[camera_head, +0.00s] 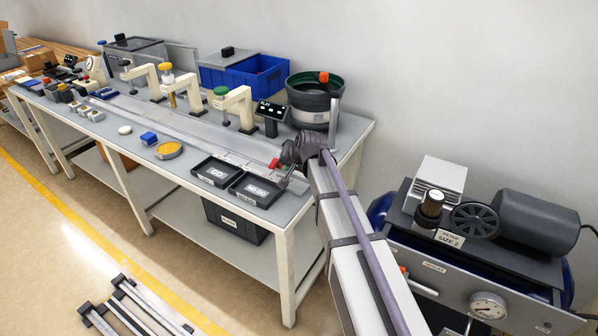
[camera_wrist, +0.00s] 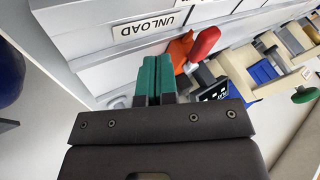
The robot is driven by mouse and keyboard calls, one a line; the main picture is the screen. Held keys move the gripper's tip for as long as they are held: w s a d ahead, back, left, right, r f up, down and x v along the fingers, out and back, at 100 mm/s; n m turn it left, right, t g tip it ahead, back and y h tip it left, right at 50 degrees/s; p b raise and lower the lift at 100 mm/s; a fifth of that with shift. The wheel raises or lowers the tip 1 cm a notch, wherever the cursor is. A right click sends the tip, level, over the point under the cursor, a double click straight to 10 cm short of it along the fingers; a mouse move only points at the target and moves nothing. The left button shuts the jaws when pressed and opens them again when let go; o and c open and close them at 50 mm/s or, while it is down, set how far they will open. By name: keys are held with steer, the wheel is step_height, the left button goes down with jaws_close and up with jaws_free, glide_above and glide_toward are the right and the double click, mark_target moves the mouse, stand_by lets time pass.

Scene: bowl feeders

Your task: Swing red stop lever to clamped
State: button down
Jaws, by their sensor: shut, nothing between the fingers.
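The red stop lever (camera_wrist: 205,42) shows in the wrist view just right of my fingertips, with a red handle on an orange bracket (camera_wrist: 179,52). In the head view a small red part (camera_head: 273,163), which looks like the lever, sits at the right end of the long track, beside my wrist. My gripper (camera_wrist: 154,60) has green fingertips pressed together with nothing between them. The fingertips are left of the lever and appear apart from it. In the head view my gripper (camera_head: 287,183) is small and partly hidden by my wrist.
An UNLOAD label (camera_wrist: 150,27) is on the rail beyond my fingertips. GO (camera_head: 214,172) and NO GO (camera_head: 256,189) trays lie at the bench front. A small PLAY display (camera_head: 270,110) and a bowl feeder (camera_head: 313,98) stand behind the lever. Cream stations (camera_head: 238,105) line the track.

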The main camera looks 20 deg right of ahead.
mark_target(276, 165)
steer(key=shift+w+a+r, duration=0.1)
steer(key=shift+w+a, duration=0.25)
steer(key=shift+a, duration=0.2)
steer(key=shift+w+a+r, duration=0.1)
steer(key=shift+w+a, duration=0.2)
steer(key=shift+a, duration=0.25)
steer(key=shift+a, duration=0.1)
steer(key=shift+w+a, duration=0.15)
steer(key=shift+a, duration=0.65)
steer(key=shift+d, duration=0.1)
steer(key=shift+d, duration=0.75)
